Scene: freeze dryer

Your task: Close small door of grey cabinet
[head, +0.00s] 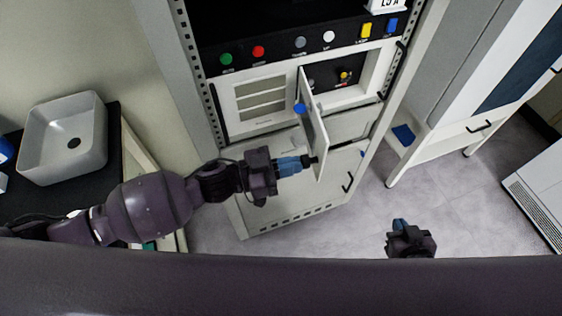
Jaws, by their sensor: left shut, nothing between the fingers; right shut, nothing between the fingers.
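The grey cabinet (171,62) stands ahead, with a row of coloured buttons across its upper panel. Its small door (317,135) is swung open and sticks out toward me, seen nearly edge-on. A blue round knob (299,108) is on the door's left face. The opening behind it (345,76) shows a dark panel with a yellow and red part. My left gripper (312,160) is shut and empty, its tips at the lower part of the door's left side; I cannot tell whether they touch it. My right gripper (399,224) is shut and empty, low over the floor, away from the cabinet.
A white sink (64,138) sits on a dark counter at the left. A white cabinet on legs (441,147) stands to the right, with a blue item (403,135) near its leg. A white unit (540,180) is at the far right. The floor between is clear.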

